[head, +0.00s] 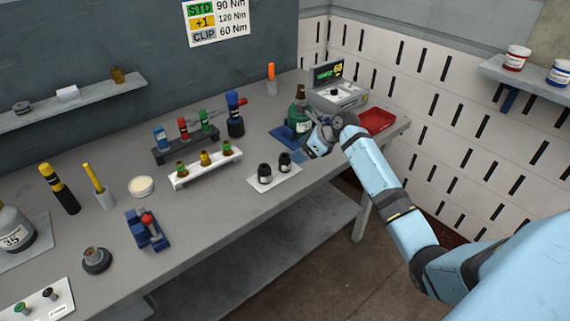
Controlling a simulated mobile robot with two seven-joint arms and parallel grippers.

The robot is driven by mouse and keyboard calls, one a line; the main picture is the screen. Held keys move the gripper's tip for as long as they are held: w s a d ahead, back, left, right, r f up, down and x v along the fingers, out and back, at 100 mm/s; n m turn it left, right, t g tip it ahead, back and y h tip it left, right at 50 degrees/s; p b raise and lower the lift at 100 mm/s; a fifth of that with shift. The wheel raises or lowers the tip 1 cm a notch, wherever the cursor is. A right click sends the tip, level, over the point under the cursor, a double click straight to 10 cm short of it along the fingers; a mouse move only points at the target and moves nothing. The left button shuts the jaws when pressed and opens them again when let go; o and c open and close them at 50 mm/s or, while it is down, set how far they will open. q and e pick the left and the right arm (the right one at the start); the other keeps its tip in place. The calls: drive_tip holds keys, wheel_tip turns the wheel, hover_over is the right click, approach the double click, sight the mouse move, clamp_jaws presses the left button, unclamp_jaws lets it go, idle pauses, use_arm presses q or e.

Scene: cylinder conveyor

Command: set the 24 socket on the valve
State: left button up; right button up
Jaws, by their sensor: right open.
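Two black sockets stand on a white tray near the table's front edge: a left one (264,174) and a right one (284,162). Their size marks are too small to read, so I cannot tell which is the 24. A green cylinder (298,116) with a dark brown valve top (300,92) stands on a blue mat at the back right. My right gripper (312,152) is open, just in front of the green cylinder and to the right of the sockets. It partly covers the mat. My left gripper is not in view.
A grey cylinder (12,228) marked 35 stands far left. A rack with several coloured tools (188,147), a white rack (206,169) and a blue clamp-like fixture (147,230) take up mid-table. A tester box (338,95) and red tray (377,121) stand right. The front middle is clear.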

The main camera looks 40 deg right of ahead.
sight(285, 162)
drive_tip(key=x, duration=0.9)
drive_tip(key=shift+w+f, duration=0.2)
drive_tip(key=shift+w, duration=0.15)
drive_tip(key=c, duration=1.1)
